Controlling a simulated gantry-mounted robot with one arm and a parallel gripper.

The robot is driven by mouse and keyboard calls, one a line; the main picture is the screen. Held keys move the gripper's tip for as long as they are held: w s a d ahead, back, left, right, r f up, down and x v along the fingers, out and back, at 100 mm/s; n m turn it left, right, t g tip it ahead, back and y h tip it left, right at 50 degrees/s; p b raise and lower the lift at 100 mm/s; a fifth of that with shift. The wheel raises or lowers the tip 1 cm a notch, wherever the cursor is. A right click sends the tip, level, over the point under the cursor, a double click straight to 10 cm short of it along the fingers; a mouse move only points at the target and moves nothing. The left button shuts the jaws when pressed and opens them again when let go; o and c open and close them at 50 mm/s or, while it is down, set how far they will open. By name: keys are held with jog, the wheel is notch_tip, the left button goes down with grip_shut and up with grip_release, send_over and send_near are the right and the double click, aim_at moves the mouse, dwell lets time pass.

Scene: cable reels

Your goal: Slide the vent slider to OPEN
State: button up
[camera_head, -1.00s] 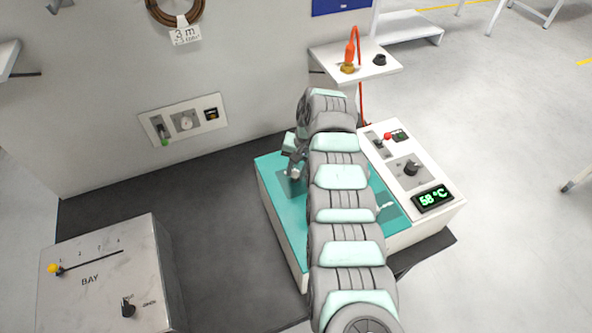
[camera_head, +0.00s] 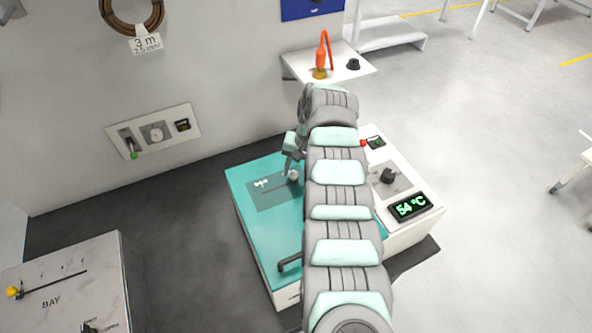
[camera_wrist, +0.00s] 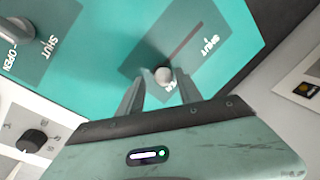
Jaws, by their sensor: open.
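The vent slider is a pale round knob (camera_wrist: 164,74) in a dark slot on a grey plate (camera_wrist: 195,25) in the wrist view. A label that looks like SHUT stands at the slot's far end. The knob sits at the opposite end, by a partly covered label ending in EN. My gripper (camera_wrist: 158,80) is open, with its fingers on either side of the knob; contact is unclear. In the head view the knob (camera_head: 293,175) is at the right of the slot, beside my gripper (camera_head: 290,170), and my arm covers the plate's right side.
The teal box top (camera_head: 245,215) carries a black handle (camera_head: 288,262). A white side panel has a dark dial (camera_head: 388,176) and a display (camera_head: 410,206) reading 54 °C. A wall panel (camera_head: 153,132) and a BAY box (camera_head: 70,285) stand left.

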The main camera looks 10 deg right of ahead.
aim_at(303, 183)
jog(key=shift+a+r, duration=0.1)
jog(key=r, duration=0.3)
jog(key=d+r+b, duration=0.1)
jog(key=r, duration=0.3)
jog(key=d+r, duration=0.1)
jog(key=r, duration=0.2)
jog(key=shift+s+r, duration=0.25)
jog(key=shift+s, duration=0.1)
